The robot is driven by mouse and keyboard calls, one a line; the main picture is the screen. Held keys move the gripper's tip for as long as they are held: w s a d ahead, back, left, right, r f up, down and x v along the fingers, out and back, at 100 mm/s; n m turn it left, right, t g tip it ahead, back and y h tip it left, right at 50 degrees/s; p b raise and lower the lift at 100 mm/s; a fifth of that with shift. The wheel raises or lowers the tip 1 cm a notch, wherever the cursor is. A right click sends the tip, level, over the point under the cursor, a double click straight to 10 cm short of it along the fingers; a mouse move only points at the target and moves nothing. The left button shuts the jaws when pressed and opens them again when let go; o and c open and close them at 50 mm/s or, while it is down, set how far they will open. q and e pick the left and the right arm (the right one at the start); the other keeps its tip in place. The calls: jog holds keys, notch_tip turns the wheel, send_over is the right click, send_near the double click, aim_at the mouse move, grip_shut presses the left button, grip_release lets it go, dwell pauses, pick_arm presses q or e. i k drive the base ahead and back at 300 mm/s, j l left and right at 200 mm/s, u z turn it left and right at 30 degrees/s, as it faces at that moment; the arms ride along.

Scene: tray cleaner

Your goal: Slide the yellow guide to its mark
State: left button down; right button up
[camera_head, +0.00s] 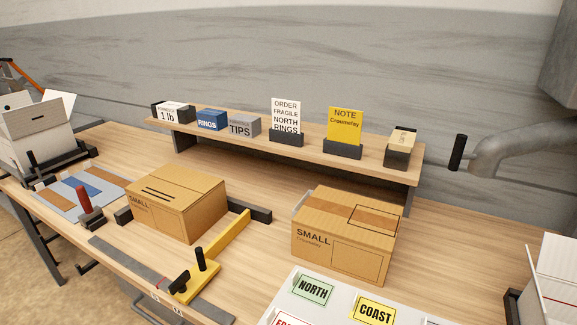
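The yellow guide (222,245) is a long bar lying on the workbench, running from the front edge back toward the small carton. A black upright knob (200,259) stands on it, and a dark clamp-like piece (180,283) sits at its front end. That end rests on a grey strip (125,256) along the bench's front edge. A thin red line (160,283) crosses the strip just left of the guide's front end. Small white labels (156,295) are below the strip; their lettering is too small to read surely. Neither of my grippers is in view.
A closed small carton (175,203) is left of the guide, beside a dark bar (250,210). Another carton (346,235) stands to the right. A red-handled tool (84,200) is at left. Label cards (313,290) lie at front right. A shelf (290,152) stands behind.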

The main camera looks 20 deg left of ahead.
aim_at(204, 269)
jog(key=j+u, duration=0.1)
jog(key=u, duration=0.3)
jog(key=k+j+u, duration=0.1)
jog(key=u, duration=0.3)
jog(key=j+u, duration=0.1)
jog(key=u, duration=0.3)
jog(key=k+j, duration=0.05)
